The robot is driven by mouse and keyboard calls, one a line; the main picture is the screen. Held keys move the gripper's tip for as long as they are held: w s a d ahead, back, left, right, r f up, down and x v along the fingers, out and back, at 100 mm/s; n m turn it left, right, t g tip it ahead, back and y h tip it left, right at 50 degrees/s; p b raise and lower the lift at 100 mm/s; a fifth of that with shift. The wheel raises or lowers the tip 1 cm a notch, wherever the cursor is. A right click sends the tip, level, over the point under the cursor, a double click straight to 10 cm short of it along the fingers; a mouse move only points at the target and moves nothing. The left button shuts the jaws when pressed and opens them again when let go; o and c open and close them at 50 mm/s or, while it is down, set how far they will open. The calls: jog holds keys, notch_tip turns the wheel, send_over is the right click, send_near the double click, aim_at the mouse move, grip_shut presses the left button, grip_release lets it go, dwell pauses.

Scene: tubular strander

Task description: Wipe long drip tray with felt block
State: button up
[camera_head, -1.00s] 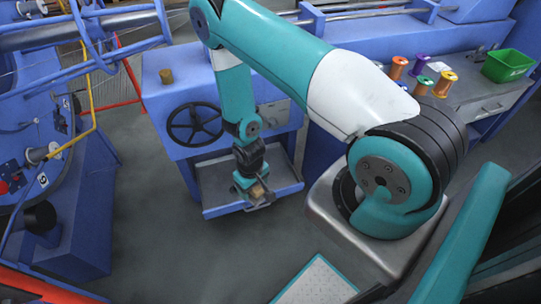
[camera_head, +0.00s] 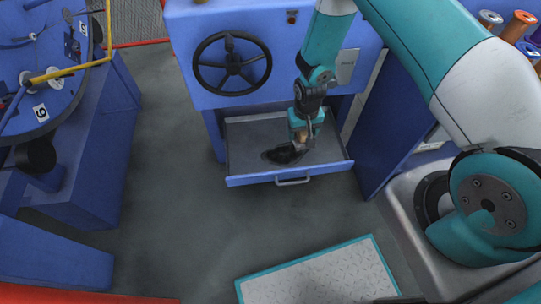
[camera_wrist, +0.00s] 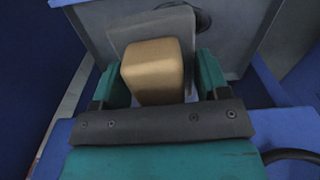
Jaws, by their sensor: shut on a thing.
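The long drip tray (camera_head: 243,150) is a grey, shallow, drawer-like tray with a blue front and a handle, pulled out low under the blue cabinet. A dark patch (camera_head: 280,156) lies on its floor; part of it also shows in the wrist view (camera_wrist: 203,20). My gripper (camera_head: 303,134) is over the right half of the tray, shut on the tan felt block (camera_wrist: 152,70). A flat grey piece (camera_wrist: 122,34) shows just beyond the block; I cannot tell if it belongs to it. The dark patch is just left of the block. Whether the block touches the tray floor is unclear.
The blue cabinet (camera_head: 272,82) with a black handwheel (camera_head: 232,63) rises behind the tray. A blue panel (camera_head: 385,140) stands close on the right. A blue machine (camera_head: 85,150) is at left. The grey floor in front is clear, with a patterned plate (camera_head: 320,280) nearer.

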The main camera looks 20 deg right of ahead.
jog(key=w+a+f+b, duration=0.3)
jog(key=w+f+b, duration=0.1)
jog(key=f+b, duration=0.3)
jog(key=w+a+f+m+b, duration=0.1)
jog(key=w+a+f+b, duration=0.3)
jog(key=f+b, duration=0.4)
jog(key=shift+w+a+b, duration=0.2)
jog(key=shift+a+b, duration=0.1)
jog(key=shift+b, duration=1.8)
